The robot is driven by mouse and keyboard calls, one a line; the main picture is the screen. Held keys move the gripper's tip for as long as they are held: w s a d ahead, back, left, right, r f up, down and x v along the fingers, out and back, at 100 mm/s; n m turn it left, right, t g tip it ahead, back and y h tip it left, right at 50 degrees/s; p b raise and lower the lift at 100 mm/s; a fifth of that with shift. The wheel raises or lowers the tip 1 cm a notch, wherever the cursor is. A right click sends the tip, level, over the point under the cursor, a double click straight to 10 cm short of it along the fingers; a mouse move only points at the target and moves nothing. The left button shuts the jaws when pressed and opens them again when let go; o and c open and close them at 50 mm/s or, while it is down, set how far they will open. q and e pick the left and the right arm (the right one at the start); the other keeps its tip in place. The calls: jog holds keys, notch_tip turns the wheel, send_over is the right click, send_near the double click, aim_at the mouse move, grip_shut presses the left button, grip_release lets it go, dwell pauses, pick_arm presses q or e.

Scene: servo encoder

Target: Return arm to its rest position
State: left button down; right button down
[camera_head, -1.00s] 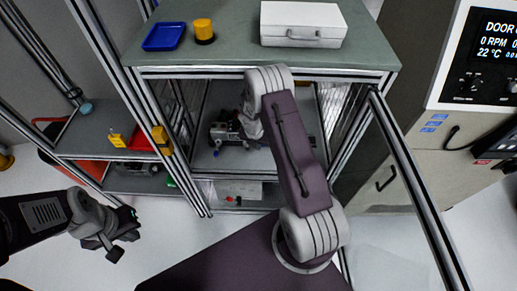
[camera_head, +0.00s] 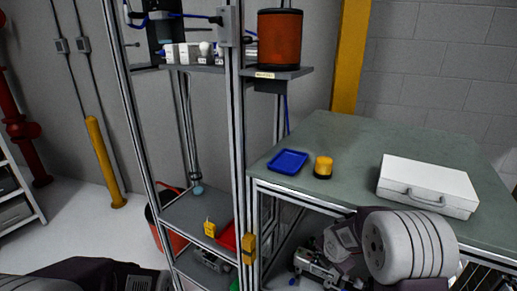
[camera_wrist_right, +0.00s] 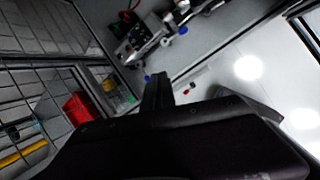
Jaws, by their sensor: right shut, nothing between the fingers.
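My right arm shows at the lower right of the head view as a large pale grey ribbed joint (camera_head: 410,245), in front of the green-topped bench (camera_head: 345,150). In the right wrist view my right gripper (camera_wrist_right: 158,88) appears as dark fingers together, with nothing between them. It is inside or just in front of the bench's lower space, pointing toward a shelf with a small mechanical assembly (camera_wrist_right: 140,45). I cannot tell the exact gap. A dark link of my left arm shows at the lower left of the head view; its gripper is out of the picture.
On the bench are a blue tray (camera_head: 288,161), a yellow-and-black cylinder (camera_head: 323,167) and a white case (camera_head: 428,185).

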jog(key=s+a+m+g+y, duration=0.1)
jog(key=s+a+m, duration=0.2)
jog(key=s+m, duration=0.7)
jog(key=s+a+r+m+g, duration=0.1)
jog(key=s+a+m+g, duration=0.1)
jog(key=s+m, duration=0.9)
jog(key=a+m, duration=0.1)
jog(key=m, duration=0.3)
jog(key=shift+y, duration=0.4)
jog(key=shift+w+r, duration=0.1)
